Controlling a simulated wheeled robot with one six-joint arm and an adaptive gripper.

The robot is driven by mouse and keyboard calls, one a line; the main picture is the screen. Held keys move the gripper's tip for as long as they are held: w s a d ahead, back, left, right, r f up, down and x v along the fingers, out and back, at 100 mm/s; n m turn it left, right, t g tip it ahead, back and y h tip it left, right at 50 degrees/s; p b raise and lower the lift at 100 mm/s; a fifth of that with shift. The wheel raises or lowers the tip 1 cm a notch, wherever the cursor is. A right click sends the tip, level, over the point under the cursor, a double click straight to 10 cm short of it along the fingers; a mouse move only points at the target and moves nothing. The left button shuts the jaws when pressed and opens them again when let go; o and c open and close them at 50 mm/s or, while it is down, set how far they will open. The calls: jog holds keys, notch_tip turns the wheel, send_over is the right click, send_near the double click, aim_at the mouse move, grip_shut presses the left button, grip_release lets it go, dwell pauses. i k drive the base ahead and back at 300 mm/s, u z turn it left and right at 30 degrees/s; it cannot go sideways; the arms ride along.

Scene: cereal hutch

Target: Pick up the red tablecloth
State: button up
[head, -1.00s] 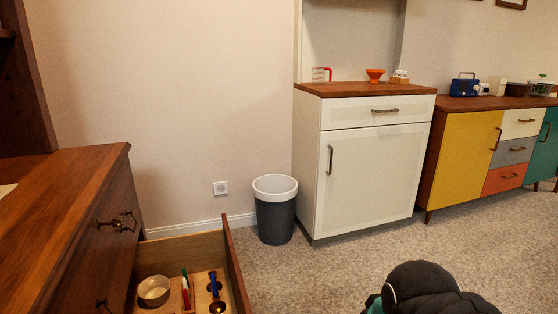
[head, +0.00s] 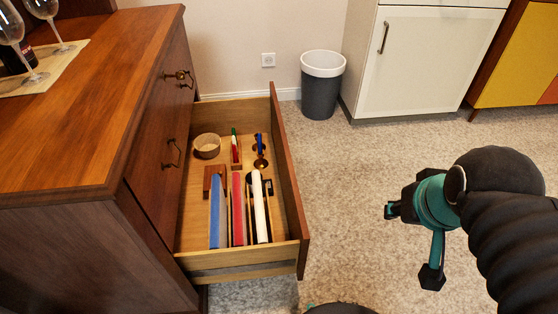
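The red tablecloth (head: 238,210) shows as a narrow folded strip in the front part of the open drawer. It lies between a blue folded cloth (head: 217,212) and a white one (head: 260,210), with narrow gaps. My gripper (head: 411,244) is out to the right of the drawer, above the carpet and well apart from the cloths. Its two teal fingers with black tips are spread apart, with nothing between them.
The drawer (head: 288,180) also holds a round bowl (head: 207,146), a red and green item (head: 235,148) and candlestick-like items (head: 260,152) at the back. Wine glasses stand on the wooden cabinet (head: 90,120). A bin (head: 321,95) stands behind. Carpet is clear right of the drawer.

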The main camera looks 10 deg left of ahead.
aim_at(239, 221)
jog(key=k, duration=0.25)
jog(key=z, duration=1.45)
jog(key=i, duration=1.5)
jog(key=u, duration=3)
